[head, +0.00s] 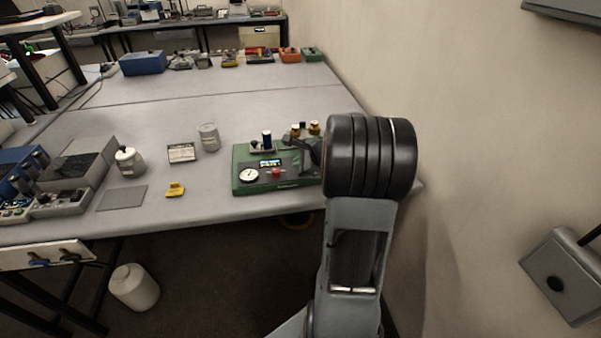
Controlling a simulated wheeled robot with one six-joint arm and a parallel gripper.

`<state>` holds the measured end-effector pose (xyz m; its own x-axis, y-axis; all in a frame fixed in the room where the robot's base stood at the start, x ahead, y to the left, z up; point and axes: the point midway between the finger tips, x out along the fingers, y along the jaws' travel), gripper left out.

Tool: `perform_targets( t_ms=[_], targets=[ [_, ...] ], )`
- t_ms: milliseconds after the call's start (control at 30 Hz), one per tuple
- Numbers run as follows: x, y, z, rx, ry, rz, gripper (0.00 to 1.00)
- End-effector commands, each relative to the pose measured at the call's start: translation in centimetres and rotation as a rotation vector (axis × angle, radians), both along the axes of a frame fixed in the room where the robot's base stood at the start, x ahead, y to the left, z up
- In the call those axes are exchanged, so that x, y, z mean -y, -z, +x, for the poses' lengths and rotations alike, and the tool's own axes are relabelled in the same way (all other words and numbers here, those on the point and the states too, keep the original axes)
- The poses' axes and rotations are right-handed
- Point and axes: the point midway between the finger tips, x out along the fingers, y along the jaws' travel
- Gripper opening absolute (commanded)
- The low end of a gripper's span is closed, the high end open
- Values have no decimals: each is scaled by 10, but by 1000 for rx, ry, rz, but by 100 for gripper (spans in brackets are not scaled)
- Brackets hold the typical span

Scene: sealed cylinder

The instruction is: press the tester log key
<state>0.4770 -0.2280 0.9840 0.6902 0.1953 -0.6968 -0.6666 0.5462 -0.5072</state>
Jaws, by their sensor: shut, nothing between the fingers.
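The green tester (240,186) sits on the bench near its front right edge. I cannot read which key is the log key. A dark blue-topped cylinder (267,140) stands upright at the tester's back. My gripper (304,144) is small and dark in the head view, over the right part of the tester. It is shut and empty. My wrist hides the tester's right end, and I cannot tell whether the fingertips touch anything.
Brass-coloured fittings (314,128) stand behind my gripper. The wall (470,130) is close on the right.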

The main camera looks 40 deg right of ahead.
Motion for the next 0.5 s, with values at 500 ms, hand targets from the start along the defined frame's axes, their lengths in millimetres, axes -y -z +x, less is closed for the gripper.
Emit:
perform_targets(
  t_ms=[500],
  targets=[
    [0,9,0,0,0,0,0]
  ],
)
